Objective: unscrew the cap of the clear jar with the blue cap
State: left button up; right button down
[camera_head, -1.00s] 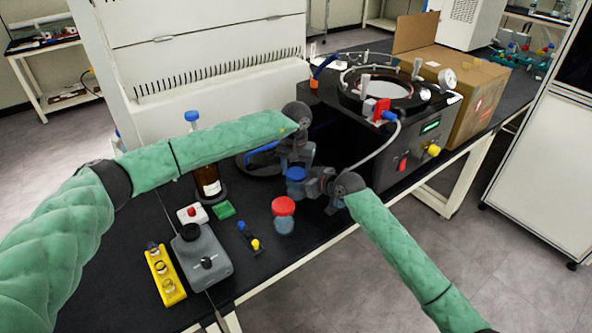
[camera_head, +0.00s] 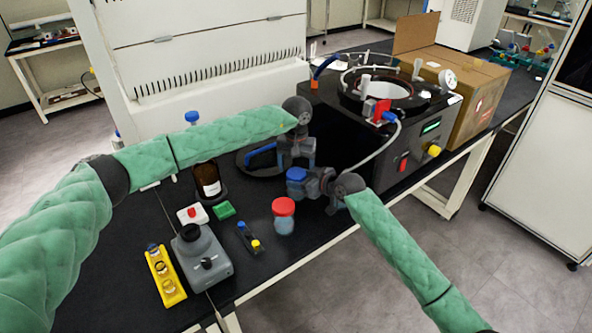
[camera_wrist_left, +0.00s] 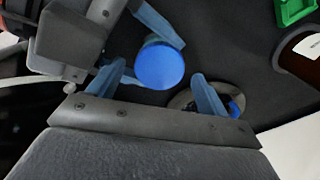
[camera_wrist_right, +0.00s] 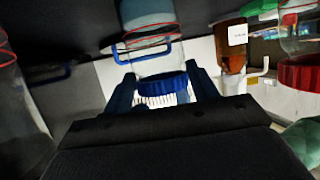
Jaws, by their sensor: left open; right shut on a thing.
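The clear jar (camera_wrist_right: 155,58) has a blue cap (camera_head: 297,174), and its body is mostly hidden in the head view. My right gripper (camera_head: 322,184) comes in from the right and is shut on the jar; its fingers also show in the right wrist view (camera_wrist_right: 163,86). My left gripper (camera_head: 297,160) is just above the cap, pointing down. In the left wrist view the round blue cap (camera_wrist_left: 160,65) lies between the spread fingers of my left gripper (camera_wrist_left: 158,88), with a gap visible on each side. One of my right gripper's fingers shows beyond the cap.
A red-capped jar (camera_head: 284,215) stands close in front. A brown bottle (camera_head: 207,180), a green block (camera_head: 223,210), a grey device (camera_head: 200,257) and a yellow holder (camera_head: 165,276) are at the left. The black freeze dryer (camera_head: 375,145) stands behind right. The table's front edge is near.

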pick_arm(q)
jog(key=shift+r, duration=1.6)
jog(key=shift+c, duration=0.3)
notch_tip(320, 180, up, 3)
jog(key=m, duration=0.3)
jog(key=shift+f, duration=3.9)
jog(key=c, duration=1)
jog(key=shift+n, duration=1.5)
jog(key=o, duration=1.1)
